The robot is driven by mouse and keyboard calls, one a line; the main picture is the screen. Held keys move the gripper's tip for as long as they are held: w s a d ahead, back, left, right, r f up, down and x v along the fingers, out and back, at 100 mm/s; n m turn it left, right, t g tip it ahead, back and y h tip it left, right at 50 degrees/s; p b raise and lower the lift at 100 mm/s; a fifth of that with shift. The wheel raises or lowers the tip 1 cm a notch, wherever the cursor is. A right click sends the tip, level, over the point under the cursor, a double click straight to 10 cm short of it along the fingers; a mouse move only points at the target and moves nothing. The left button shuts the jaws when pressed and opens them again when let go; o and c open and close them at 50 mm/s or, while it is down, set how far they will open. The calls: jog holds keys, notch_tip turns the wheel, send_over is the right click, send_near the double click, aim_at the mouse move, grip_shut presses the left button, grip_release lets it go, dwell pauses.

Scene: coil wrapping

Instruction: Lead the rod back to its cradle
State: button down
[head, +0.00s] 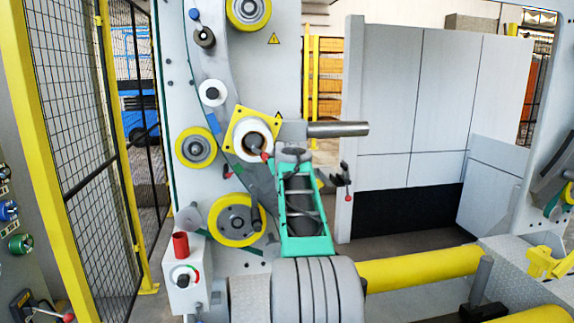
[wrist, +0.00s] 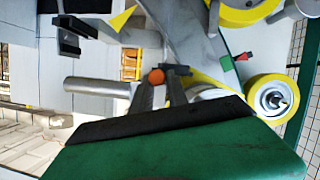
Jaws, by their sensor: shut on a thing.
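My gripper (wrist: 161,88) is shut at an orange ball knob (wrist: 156,76), which shows between its fingertips in the wrist view. A short dark bar beside the knob is partly hidden by the fingers, so the rod's full length does not show. In the head view my gripper (head: 291,149) is in front of the machine, just right of a red knob (head: 265,157) at the white hub. A dark channel-shaped bracket (wrist: 72,35) is at upper left in the wrist view.
A thick grey shaft (head: 338,129) juts right, just above my gripper. Yellow rollers (head: 196,147) line the machine panel at left. A grey coil (head: 318,291) and a yellow roll (head: 420,268) lie below. Open space is between the machine and the grey panels (head: 420,90).

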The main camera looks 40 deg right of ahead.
jog(key=shift+r, duration=0.1)
jog(key=c, duration=1.2)
grip_release()
jog(key=b+v, duration=0.3)
jog(key=v, duration=0.4)
jog(key=s+a+f+m+g+y, duration=0.1)
jog(key=s+a+f+g+y, duration=0.2)
jog(key=f, duration=0.6)
jog(key=s+a+f+m+g+y, duration=0.1)
jog(key=s+a+f, duration=0.25)
jog(key=f, duration=0.55)
jog(key=s+a+f+m+g+y, duration=0.1)
jog(key=s+a+f+g, duration=0.2)
jog(key=f, duration=0.6)
jog(key=s+a+f+n+g+y, duration=0.1)
jog(key=s+a+f, duration=0.3)
jog(key=s+a, duration=0.3)
jog(key=s+a+f+n+g+y+p, duration=0.1)
jog(key=s+a+f, duration=0.3)
jog(key=a, duration=0.5)
jog(key=s+a+f+n+y, duration=0.1)
jog(key=s+a+f, duration=0.2)
jog(key=s+a, duration=0.35)
jog(key=w+a+r+n+t, duration=0.1)
jog(key=a+r+n, duration=0.3)
jog(key=a, duration=0.6)
jog(key=shift+w+y, duration=0.3)
jog(key=shift+w, duration=0.05)
